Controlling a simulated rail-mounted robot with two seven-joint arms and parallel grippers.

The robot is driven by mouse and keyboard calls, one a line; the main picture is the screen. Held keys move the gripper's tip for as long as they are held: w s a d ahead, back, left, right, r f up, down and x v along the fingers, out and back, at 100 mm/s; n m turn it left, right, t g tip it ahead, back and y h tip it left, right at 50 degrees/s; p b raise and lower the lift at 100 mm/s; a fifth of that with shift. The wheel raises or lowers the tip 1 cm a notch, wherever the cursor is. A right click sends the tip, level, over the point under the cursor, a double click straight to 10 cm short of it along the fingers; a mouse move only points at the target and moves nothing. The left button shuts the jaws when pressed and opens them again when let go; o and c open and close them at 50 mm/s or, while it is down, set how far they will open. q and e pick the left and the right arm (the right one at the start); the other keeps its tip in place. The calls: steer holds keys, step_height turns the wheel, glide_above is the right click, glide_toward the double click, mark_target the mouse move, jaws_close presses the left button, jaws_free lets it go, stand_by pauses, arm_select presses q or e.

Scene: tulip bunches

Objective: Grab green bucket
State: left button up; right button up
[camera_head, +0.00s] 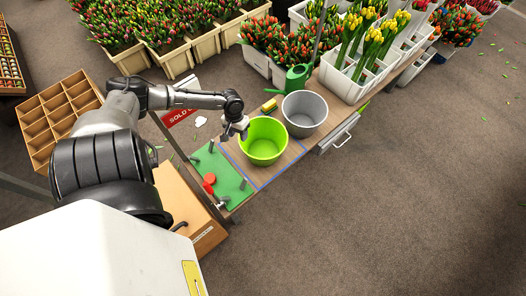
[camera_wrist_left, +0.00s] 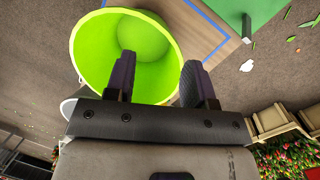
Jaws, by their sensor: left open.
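The green bucket (camera_head: 263,141) stands upright on the wooden bench, inside an area marked with blue lines. It looks empty. My left gripper (camera_head: 236,131) is at the bucket's left rim in the head view. In the left wrist view, the green bucket (camera_wrist_left: 95,50) fills the upper middle, its opening towards the camera. The left gripper (camera_wrist_left: 158,80) is open there, its two fingers apart and overlapping the bucket's rim in the picture. I cannot tell whether the fingers touch the rim. My right gripper is not in view.
A grey bucket (camera_head: 304,113) stands right behind the green one, with a green watering can (camera_head: 296,78) and a yellow sponge (camera_head: 269,106) near it. A green mat (camera_head: 222,176) with a red item and pegs lies to the left. White tulip crates (camera_head: 350,84) stand at the back right.

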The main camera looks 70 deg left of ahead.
arm_select(q)
steer(key=w+a+f+n+b, duration=0.2)
steer(key=a+n+b, duration=0.15)
steer(key=a, duration=0.45)
steer(key=shift+t+y, duration=0.3)
steer(key=shift+t, duration=0.1)
steer(key=f+b, duration=0.1)
steer(key=f, duration=0.1)
steer(key=f+b, duration=0.1)
steer(key=f, duration=0.1)
steer(key=w+f+b, duration=0.1)
steer(key=f, duration=0.1)
steer(key=shift+d+f, duration=0.3)
steer(key=shift+d+f+b, duration=0.1)
steer(key=shift+f+b, duration=0.3)
steer(key=shift+f, duration=0.1)
steer(key=f+b, duration=0.1)
steer(key=f, duration=0.1)
steer(key=d+f+b, duration=0.1)
steer(key=f, duration=0.1)
steer(key=shift+w+b, duration=0.2)
steer(key=shift+b, duration=0.1)
steer(key=shift+d+f, duration=0.1)
steer(key=shift+f, duration=0.45)
jaws_close()
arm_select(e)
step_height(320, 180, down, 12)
